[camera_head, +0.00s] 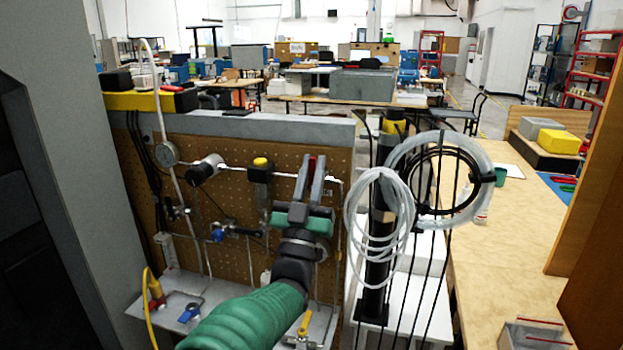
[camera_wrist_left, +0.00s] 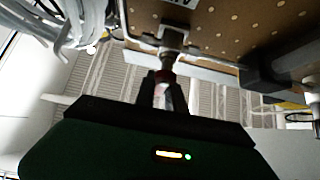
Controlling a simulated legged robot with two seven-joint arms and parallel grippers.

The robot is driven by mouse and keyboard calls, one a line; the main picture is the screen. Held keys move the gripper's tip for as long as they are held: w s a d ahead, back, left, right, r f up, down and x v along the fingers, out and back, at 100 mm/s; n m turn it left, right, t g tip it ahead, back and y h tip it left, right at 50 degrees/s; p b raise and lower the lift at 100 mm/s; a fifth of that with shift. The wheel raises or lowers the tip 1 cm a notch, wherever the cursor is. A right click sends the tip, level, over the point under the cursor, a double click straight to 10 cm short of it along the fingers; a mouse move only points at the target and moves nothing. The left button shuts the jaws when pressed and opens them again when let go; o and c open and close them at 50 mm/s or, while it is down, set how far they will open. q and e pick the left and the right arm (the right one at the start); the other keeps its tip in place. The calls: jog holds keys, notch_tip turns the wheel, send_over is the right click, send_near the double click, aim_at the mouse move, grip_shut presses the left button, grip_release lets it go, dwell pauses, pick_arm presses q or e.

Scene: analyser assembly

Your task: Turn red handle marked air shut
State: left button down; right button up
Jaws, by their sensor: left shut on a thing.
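The red handle (camera_head: 311,166) shows as a small red piece on the pegboard panel (camera_head: 235,153), between the grey fingers of my left gripper (camera_head: 312,160). My left gripper is shut on it, with the fingers pointing up and away over the green wrist. In the left wrist view, a dark red part of the handle (camera_wrist_left: 165,77) sits at the fingertips (camera_wrist_left: 162,88), below a metal valve fitting (camera_wrist_left: 172,40). A label plate is cut off at that view's top edge. Most of the handle is hidden by the fingers. My right gripper is not in view.
A pressure gauge (camera_head: 167,153) and a yellow-topped valve (camera_head: 261,165) are left of the gripper. A blue-handled valve (camera_head: 218,234) and a yellow-handled valve (camera_head: 305,324) sit lower. Coiled clear tubing (camera_head: 352,215) hangs close on the right. A wooden bench (camera_head: 505,255) lies farther right.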

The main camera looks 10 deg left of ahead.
pick_arm(q)
jog(key=shift+s+r+m+h, duration=0.1)
jog(key=shift+r+m+h, duration=0.3)
jog(key=shift+h, duration=0.1)
jog(key=c, duration=1.4)
grip_release()
jog(key=shift+f, duration=0.2)
jog(key=b+v, duration=0.2)
jog(key=v, duration=1.5)
